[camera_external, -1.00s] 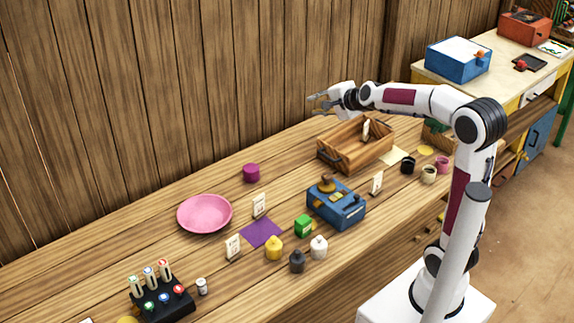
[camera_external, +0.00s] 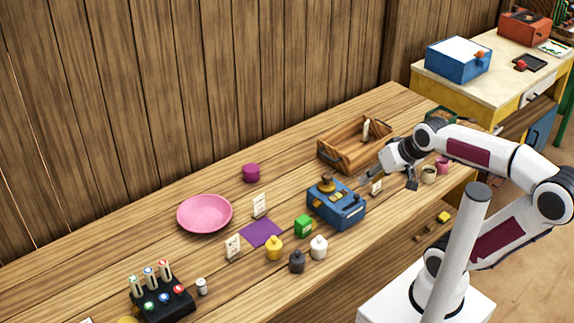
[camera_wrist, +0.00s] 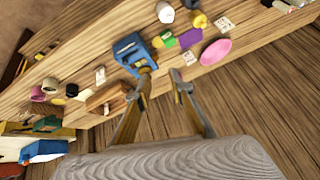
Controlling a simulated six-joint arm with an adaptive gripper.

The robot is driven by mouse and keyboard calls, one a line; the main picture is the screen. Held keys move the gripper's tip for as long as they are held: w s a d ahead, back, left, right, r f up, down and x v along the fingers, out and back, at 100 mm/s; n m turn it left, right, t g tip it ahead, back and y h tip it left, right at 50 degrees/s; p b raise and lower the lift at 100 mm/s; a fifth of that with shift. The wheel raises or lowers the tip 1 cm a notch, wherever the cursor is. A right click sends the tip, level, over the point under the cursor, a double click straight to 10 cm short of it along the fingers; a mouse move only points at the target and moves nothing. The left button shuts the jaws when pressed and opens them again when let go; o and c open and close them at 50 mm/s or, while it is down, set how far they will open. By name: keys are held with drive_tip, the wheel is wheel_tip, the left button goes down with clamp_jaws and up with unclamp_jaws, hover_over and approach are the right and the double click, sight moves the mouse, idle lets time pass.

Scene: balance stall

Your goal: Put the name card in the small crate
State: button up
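The wooden crate (camera_external: 338,158) stands at the back right of the counter, with a pale upright card (camera_external: 366,127) inside it. Other small white cards stand at the middle (camera_external: 259,205), at the front left (camera_external: 233,247) and beside the blue box (camera_external: 377,187); this last one is close to my gripper and also shows in the wrist view (camera_wrist: 100,76). I cannot tell which card is meant. My gripper (camera_wrist: 162,82) is open and empty, above the counter between crate and blue box.
The blue box (camera_external: 340,208) with a wooden knob is just left of my gripper. Several small cups, including a cream one (camera_external: 428,174), stand to the right. A pink plate (camera_external: 204,213), purple cloth (camera_external: 262,233) and small bottles lie left.

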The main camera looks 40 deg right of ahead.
drive_tip(key=s+d+f+n+g, duration=0.1)
drive_tip(key=s+f+n, duration=0.2)
drive_tip(key=s, duration=0.3)
drive_tip(key=shift+s+h, duration=0.3)
drive_tip(key=shift+s, duration=0.1)
